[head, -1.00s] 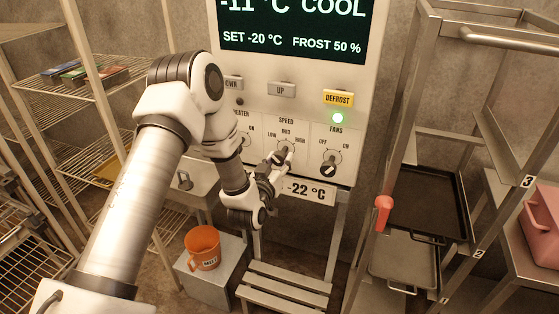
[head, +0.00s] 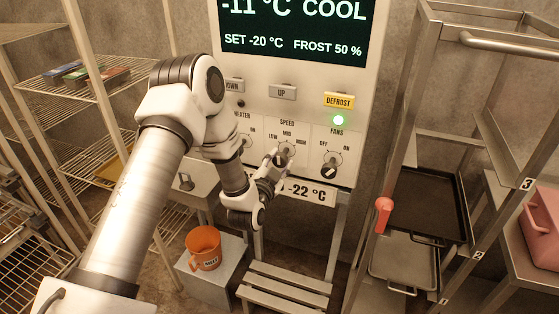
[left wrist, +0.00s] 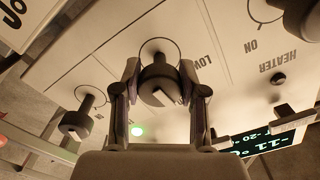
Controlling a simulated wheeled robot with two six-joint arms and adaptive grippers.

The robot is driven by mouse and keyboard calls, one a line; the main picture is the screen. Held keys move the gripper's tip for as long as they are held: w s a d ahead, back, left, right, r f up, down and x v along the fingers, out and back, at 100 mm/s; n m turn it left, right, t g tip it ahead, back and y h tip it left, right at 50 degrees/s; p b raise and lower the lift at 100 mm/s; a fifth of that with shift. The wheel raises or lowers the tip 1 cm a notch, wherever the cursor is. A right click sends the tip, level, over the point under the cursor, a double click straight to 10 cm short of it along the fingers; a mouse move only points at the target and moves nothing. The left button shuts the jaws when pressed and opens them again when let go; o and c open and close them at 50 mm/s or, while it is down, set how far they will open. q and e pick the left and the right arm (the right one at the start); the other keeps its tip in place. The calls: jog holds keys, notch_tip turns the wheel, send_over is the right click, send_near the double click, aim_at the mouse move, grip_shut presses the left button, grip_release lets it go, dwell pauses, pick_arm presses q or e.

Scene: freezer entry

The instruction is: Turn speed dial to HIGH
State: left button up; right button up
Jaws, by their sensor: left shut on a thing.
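The speed dial (head: 286,150) is a dark round knob in the middle of the control panel, under the SPEED label with LOW, MID and HIGH marks. In the left wrist view the dial (left wrist: 160,84) sits between the two fingers, with the LOW label beside it. My left gripper (head: 278,158) is shut on the dial; its fingers also show in the left wrist view (left wrist: 159,80). The fingers partly cover the dial in the head view, and I cannot tell exactly which mark it points to. My right gripper is not in view.
The fans dial (head: 332,165) is close on the right, below a green lamp (head: 338,120). The heater dial is mostly hidden by my arm. The DEFROST button (head: 339,101) is above. An orange mug (head: 204,248) stands on a block below. A tray rack (head: 430,200) stands at right.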

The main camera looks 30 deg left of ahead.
pick_arm(q)
jog(key=m+p, duration=0.1)
jog(key=m, duration=0.4)
jog(key=shift+a+r+m+p, duration=0.1)
jog(key=shift+r+m+p, duration=0.1)
jog(key=shift+m+p, duration=0.15)
jog(key=m+p, duration=0.2)
jog(key=m, duration=0.3)
dwell(0.3)
jog(key=o, duration=1.2)
jog(key=shift+c, duration=0.2)
jog(key=v, duration=1.2)
jog(key=shift+f, duration=0.1)
